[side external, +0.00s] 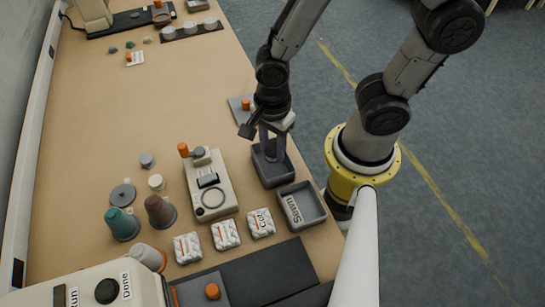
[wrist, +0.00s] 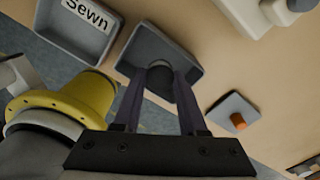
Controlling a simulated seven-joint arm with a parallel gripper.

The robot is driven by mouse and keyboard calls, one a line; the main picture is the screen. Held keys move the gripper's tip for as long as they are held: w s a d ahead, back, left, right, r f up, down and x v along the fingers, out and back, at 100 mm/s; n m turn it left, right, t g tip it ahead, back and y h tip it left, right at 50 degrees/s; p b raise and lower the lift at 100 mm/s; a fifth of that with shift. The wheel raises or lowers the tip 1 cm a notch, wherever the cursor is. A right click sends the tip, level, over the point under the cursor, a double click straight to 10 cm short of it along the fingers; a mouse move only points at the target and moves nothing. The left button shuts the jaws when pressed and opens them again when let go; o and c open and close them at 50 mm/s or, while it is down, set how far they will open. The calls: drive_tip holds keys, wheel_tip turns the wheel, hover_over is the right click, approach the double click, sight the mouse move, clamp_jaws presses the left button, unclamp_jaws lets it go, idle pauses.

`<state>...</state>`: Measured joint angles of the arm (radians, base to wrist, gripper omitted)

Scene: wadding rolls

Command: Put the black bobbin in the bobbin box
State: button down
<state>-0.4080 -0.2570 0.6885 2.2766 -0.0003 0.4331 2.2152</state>
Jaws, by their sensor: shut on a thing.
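The dark grey open box (side external: 272,168), which looks like the bobbin box, stands near the table's right edge, close to my base. It also shows in the wrist view (wrist: 190,62). My gripper (side external: 270,145) points down into this box. In the wrist view, my gripper (wrist: 162,72) is shut on a small dark round thing, seemingly the black bobbin (wrist: 160,82), which shows between the fingertips within the box's outline. I cannot tell whether it touches the box floor. In the side view the box wall and fingers hide the bobbin.
A grey tray marked "Sewn" (side external: 303,205) stands beside the box. A cream machine (side external: 209,188) with an orange knob is to the left. White wadding rolls (side external: 226,234), a teal cone (side external: 122,225) and a brown cone (side external: 160,213) stand nearer. A grey plate with an orange knob (side external: 240,103) lies behind.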

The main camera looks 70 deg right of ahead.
sight(273, 151)
drive_tip(key=shift+f, duration=1.95)
drive_tip(key=shift+f, duration=0.1)
drive_tip(key=shift+c, duration=2.3)
unclamp_jaws()
wheel_tip(273, 151, up, 12)
drive_tip(key=shift+r, duration=0.2)
drive_tip(key=s+d+r+n+t, duration=0.1)
drive_tip(key=d+r+n, duration=0.3)
drive_tip(key=n, duration=0.6)
drive_tip(key=s+d+r+n+t, duration=0.1)
drive_tip(key=d+r+n+t, duration=0.3)
drive_tip(key=r+n, duration=0.4)
drive_tip(key=shift+s+r+n+t, duration=0.2)
drive_tip(key=shift+r+n+t, duration=0.15)
drive_tip(key=shift+n, duration=0.95)
